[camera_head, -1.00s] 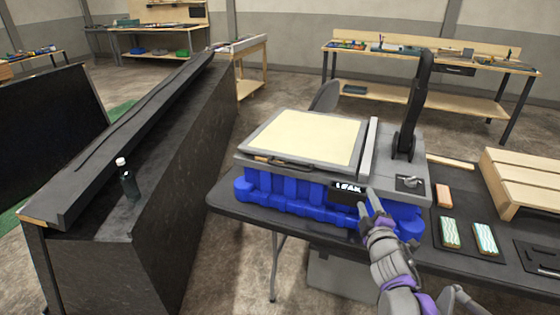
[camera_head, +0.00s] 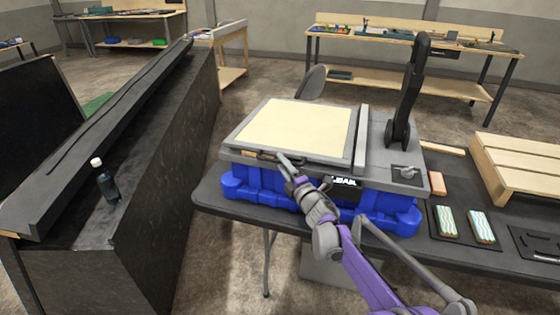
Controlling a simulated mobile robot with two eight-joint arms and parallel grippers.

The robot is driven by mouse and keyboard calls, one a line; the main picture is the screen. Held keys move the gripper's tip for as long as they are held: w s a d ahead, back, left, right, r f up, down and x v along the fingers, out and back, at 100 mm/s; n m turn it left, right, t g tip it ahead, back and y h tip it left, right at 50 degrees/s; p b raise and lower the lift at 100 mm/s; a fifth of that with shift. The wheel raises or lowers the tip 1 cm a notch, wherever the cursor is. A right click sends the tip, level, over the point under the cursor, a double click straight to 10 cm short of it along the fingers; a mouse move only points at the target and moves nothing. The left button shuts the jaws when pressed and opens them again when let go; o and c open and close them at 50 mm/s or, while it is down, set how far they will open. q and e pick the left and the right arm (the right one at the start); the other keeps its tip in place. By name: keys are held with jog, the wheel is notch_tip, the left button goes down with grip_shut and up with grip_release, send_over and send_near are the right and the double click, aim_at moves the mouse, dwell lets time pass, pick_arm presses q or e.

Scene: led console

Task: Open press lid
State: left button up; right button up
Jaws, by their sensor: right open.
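The press stands on a blue base (camera_head: 245,190) on the dark table. Its lid (camera_head: 290,130) is a grey frame with a cream panel, lying flat and closed. The lid's handle (camera_head: 258,156) is a dark bar along the front edge. My right gripper (camera_head: 284,162) is open at the front edge, close to the handle's right end. Whether it touches the handle I cannot tell. My right arm hides part of the press front. My left gripper is not in view.
A black upright arm (camera_head: 408,95) rises at the press's right rear. Right of the press lie an orange block (camera_head: 437,183), two patterned blocks (camera_head: 479,226) and a wooden slatted crate (camera_head: 515,165). A dark counter with a bottle (camera_head: 106,182) stands at the left, across a floor gap.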

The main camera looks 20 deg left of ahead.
jog(key=shift+x, duration=1)
grip_shut()
dwell(0.8)
